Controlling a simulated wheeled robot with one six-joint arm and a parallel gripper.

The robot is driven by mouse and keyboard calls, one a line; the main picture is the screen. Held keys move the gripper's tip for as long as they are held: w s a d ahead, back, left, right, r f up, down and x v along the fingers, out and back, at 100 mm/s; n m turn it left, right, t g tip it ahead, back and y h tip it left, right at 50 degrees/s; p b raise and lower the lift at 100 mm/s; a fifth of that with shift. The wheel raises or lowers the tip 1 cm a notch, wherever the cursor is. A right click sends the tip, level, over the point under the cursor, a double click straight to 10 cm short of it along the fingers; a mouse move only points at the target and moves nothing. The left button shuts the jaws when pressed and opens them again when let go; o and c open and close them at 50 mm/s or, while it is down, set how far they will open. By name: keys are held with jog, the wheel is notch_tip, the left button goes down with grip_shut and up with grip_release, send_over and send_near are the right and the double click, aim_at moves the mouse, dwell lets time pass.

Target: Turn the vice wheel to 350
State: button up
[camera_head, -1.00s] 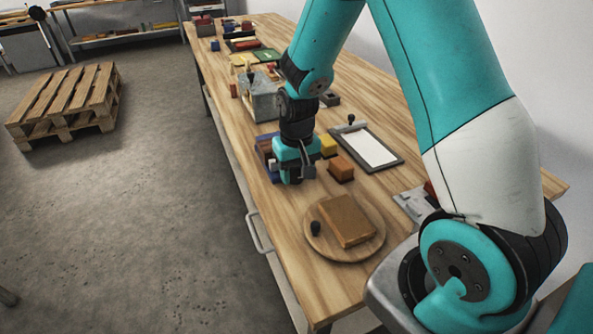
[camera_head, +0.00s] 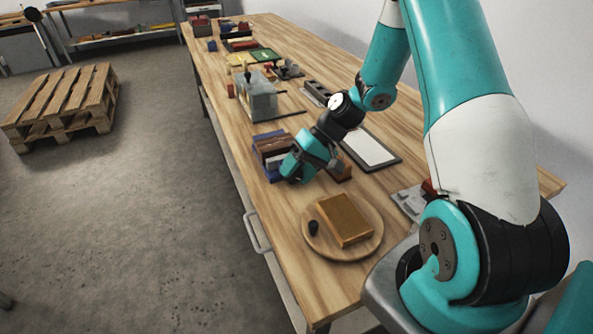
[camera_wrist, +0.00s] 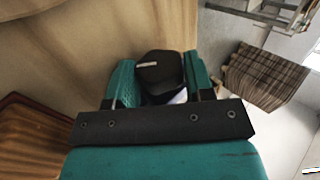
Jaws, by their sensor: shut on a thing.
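The vice (camera_head: 272,150) stands on the workbench near its left edge in the head view, with blue parts and a reddish-brown block in it. My gripper (camera_head: 290,172) is at its near side, tilted, with the arm leaning in from the upper right. In the wrist view, my gripper (camera_wrist: 158,78) is shut on a dark rounded piece with a pale mark, which looks like the vice wheel (camera_wrist: 163,72). The teal fingers lie on either side of it. The wheel is hidden behind my gripper in the head view, and I cannot read an angle on it.
A clipboard (camera_head: 370,148) lies to the right. A grey box (camera_head: 262,100) stands farther back. The floor at the left is open up to a pallet (camera_head: 62,103).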

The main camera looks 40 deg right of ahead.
jog(key=shift+d+y, duration=0.1)
jog(key=shift+y, duration=0.4)
jog(key=o, duration=0.9)
